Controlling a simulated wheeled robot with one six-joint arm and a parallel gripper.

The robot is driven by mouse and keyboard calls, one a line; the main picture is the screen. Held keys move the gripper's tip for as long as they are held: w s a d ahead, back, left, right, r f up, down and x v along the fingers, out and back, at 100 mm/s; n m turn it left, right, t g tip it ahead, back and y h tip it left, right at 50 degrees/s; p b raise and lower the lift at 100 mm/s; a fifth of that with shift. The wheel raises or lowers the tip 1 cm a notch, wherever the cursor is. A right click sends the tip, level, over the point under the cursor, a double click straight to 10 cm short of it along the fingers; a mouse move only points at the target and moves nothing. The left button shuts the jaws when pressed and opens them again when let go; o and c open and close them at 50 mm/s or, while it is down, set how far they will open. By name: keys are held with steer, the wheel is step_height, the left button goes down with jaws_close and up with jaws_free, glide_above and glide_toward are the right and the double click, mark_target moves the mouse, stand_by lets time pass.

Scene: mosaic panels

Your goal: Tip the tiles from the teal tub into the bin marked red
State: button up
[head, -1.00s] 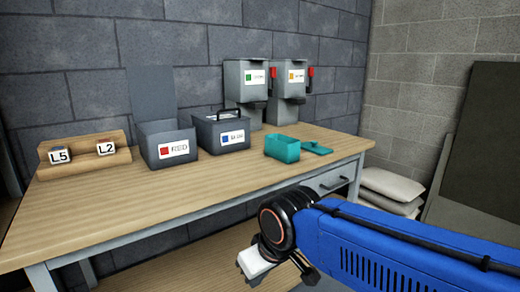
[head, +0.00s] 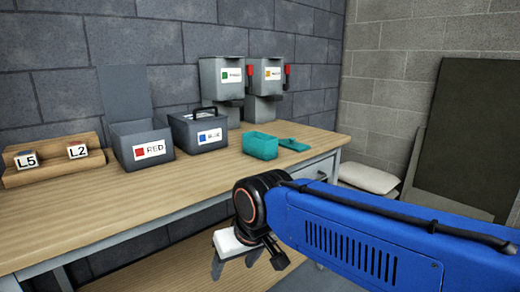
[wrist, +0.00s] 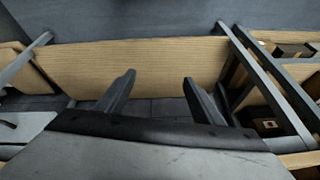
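In the head view the teal tub (head: 261,147) stands upright on the right part of the workbench. A flat teal lid (head: 294,145) lies beside it on the right; no tiles can be made out inside the tub. The grey bin marked RED (head: 143,148) stands left of the middle, with its lid raised against the wall. My gripper (head: 235,268) hangs in front of the bench, below its top and well away from the tub. In the wrist view my gripper (wrist: 158,85) has its two fingers spread apart, with nothing between them.
A lidded bin marked blue (head: 200,133) stands between the red bin and the tub. Two wall dispensers, green (head: 225,82) and yellow (head: 268,82), are behind. A wooden rack (head: 55,160) with L5 and L2 blocks is at left. The bench front (head: 130,208) is clear.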

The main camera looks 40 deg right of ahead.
steer(key=shift+o, duration=1.3)
steer(key=w+d+r+m, duration=0.4)
steer(key=w+r+m, duration=0.3)
steer(key=m, duration=0.2)
steer(key=shift+w+d+r, duration=0.15)
steer(key=shift+w+r, duration=0.25)
steer(key=m+t, duration=0.4)
steer(key=m, duration=2)
glide_toward(255, 143)
step_height(255, 143, up, 2)
steer(key=s+d, duration=0.1)
steer(key=d, duration=0.2)
steer(key=x, duration=1)
steer(key=shift+w+a+f, duration=0.1)
steer(key=shift+w+f, duration=0.1)
steer(key=shift+w, duration=0.15)
steer(key=shift+w+d+r+x, duration=0.1)
steer(key=shift+x, duration=0.85)
steer(key=shift+w+d+r+x, duration=0.1)
steer(key=shift+x, duration=0.85)
steer(key=shift+w+d+r+x, duration=0.1)
steer(key=shift+x, duration=0.8)
steer(key=c, duration=1.7)
